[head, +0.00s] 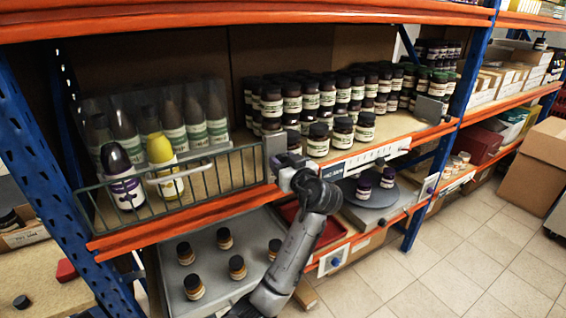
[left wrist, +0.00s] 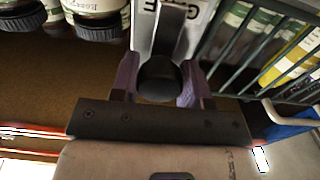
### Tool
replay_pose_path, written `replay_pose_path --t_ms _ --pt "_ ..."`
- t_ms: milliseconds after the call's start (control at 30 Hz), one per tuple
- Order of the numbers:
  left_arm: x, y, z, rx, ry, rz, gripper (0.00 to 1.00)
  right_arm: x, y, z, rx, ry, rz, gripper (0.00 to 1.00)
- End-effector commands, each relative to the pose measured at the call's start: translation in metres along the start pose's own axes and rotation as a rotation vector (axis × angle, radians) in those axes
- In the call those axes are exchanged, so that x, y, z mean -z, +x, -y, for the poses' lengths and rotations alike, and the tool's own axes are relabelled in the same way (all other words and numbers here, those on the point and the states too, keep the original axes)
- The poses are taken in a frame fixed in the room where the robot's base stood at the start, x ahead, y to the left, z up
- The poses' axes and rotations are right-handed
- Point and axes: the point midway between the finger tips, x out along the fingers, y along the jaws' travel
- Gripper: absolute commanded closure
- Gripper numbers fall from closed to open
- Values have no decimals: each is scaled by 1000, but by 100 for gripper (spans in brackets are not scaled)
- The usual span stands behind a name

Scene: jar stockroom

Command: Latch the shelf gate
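The shelf gate (head: 222,174) is a grey-green wire panel across the front of the left shelf bay, with a pale handle (head: 178,174). Its right end is up against a grey latch plate (head: 274,148). The gate's bars also show at right in the left wrist view (left wrist: 233,45). A black latch knob (left wrist: 158,78) sits on the plate's metal bar. My left gripper (head: 290,172) is at the plate. In the left wrist view its purple fingers (left wrist: 158,88) lie on both sides of the knob and appear to grip it. My right gripper is not in view.
Bottles (head: 124,180) stand behind the gate. Several dark jars (head: 318,140) crowd the shelf just right of the latch. Below are a grey tray (head: 210,290) with small jars and a round turntable (head: 372,194).

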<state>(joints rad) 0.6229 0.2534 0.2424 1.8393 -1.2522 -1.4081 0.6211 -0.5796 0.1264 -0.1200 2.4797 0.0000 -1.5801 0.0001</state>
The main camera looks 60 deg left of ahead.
Motion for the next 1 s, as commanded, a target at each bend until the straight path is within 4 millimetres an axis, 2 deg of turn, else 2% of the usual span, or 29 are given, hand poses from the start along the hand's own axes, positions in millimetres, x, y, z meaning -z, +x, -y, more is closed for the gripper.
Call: replay_pose_path --t_ms 33,233,567,1000 --pt "0 0 0 0 0 0 63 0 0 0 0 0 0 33" --pt "0 0 0 0 0 0 82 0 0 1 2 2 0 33" --pt "2 0 0 -1 65 1 82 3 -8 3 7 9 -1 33" --pt "5 -1 1 -2 439 2 82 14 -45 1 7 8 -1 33"
